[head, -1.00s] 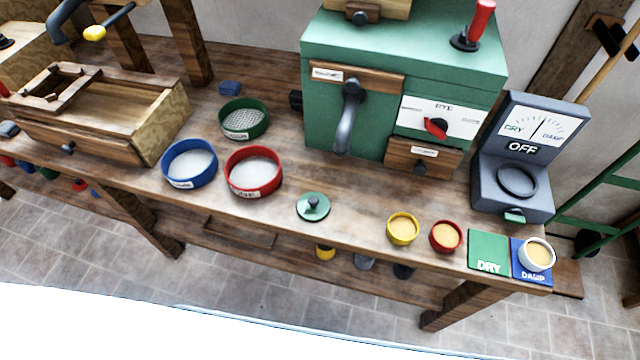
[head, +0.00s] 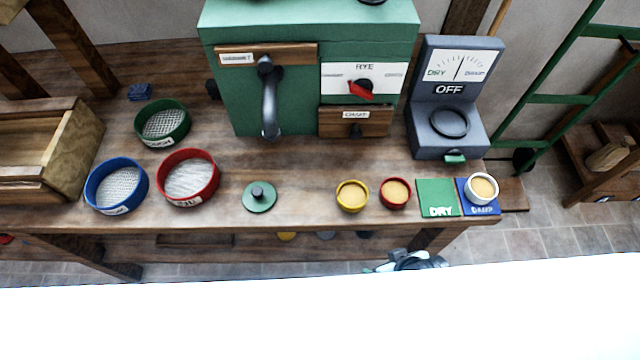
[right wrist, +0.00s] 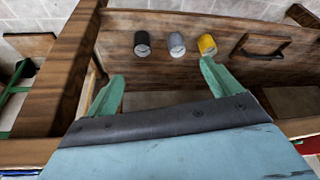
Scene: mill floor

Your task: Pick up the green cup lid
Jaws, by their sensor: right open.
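The green cup lid (head: 260,197), a round disc with a dark knob, lies flat on the wooden bench near its front edge, between the red sieve and the yellow cup. My right gripper (head: 410,262) shows partly in the head view, at the bench's front edge, below and to the right of the lid, with the white foreground covering part of it. In the right wrist view my right gripper (right wrist: 160,75) has its green fingers spread with nothing between them. The lid is not in that view. My left gripper is in neither view.
A yellow cup (head: 352,196), a red cup (head: 395,193) and a white cup (head: 481,188) stand right of the lid. A red sieve (head: 189,178) is to its left. A green mill (head: 300,70) stands behind. Black, grey and yellow (right wrist: 207,45) cylinders show in the wrist view.

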